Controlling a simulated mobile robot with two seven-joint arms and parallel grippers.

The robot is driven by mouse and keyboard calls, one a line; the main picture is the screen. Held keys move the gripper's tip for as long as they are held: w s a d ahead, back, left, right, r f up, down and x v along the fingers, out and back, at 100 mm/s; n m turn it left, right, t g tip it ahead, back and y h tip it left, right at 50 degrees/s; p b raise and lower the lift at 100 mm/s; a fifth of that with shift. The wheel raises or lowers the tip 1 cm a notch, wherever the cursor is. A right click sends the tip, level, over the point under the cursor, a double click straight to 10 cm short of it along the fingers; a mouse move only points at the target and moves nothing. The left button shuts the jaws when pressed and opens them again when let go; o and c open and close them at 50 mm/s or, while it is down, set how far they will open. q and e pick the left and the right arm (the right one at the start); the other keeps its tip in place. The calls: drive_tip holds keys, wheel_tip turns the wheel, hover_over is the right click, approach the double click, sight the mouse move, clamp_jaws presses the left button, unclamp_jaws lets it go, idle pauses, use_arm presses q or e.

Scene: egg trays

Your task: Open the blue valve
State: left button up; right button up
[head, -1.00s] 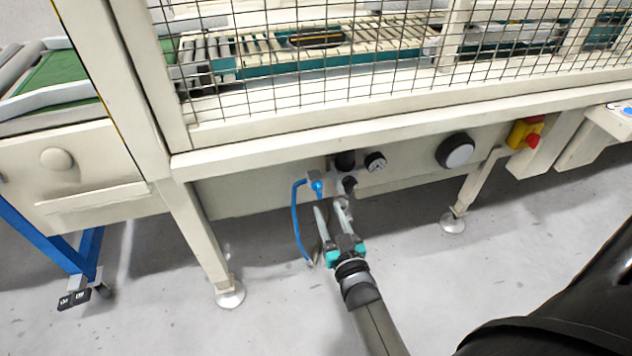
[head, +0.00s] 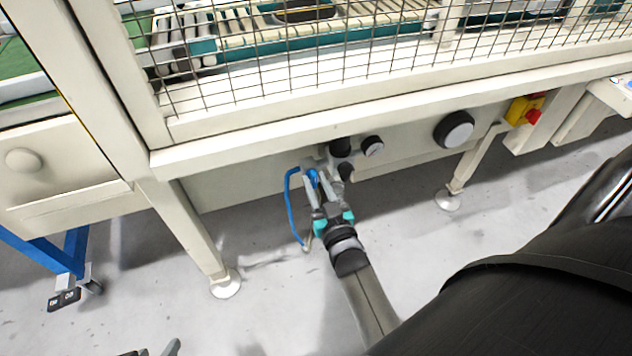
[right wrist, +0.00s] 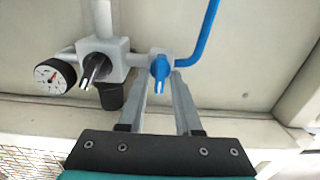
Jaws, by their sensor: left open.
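The blue valve (head: 313,175) sits on a grey fitting under the machine's front beam, with a blue hose beside it. In the right wrist view the blue valve (right wrist: 160,67) shows between the fingertips of my right gripper (right wrist: 161,80). My right gripper (head: 315,184) is open, one finger on each side of the valve's handle; I cannot tell whether either finger touches it. My left gripper (head: 152,350) is open and empty at the bottom edge of the head view, mostly cut off, far from the valve.
A second valve with a dark handle (right wrist: 94,67) and a pressure gauge (right wrist: 54,76) sit close beside the blue valve. The blue hose (head: 291,205) hangs to the left. A machine leg (head: 190,235) stands further left. The floor below is open.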

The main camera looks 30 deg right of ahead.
clamp_jaws()
use_arm(q)
drive_tip(key=shift+w+r, duration=0.1)
drive_tip(key=shift+r, duration=0.1)
use_arm(e)
drive_tip(key=shift+r, duration=0.1)
use_arm(q)
drive_tip(key=shift+w+r, duration=0.1)
drive_tip(key=shift+w, duration=0.05)
use_arm(e)
drive_tip(key=shift+w, duration=0.1)
drive_tip(key=shift+r, duration=0.1)
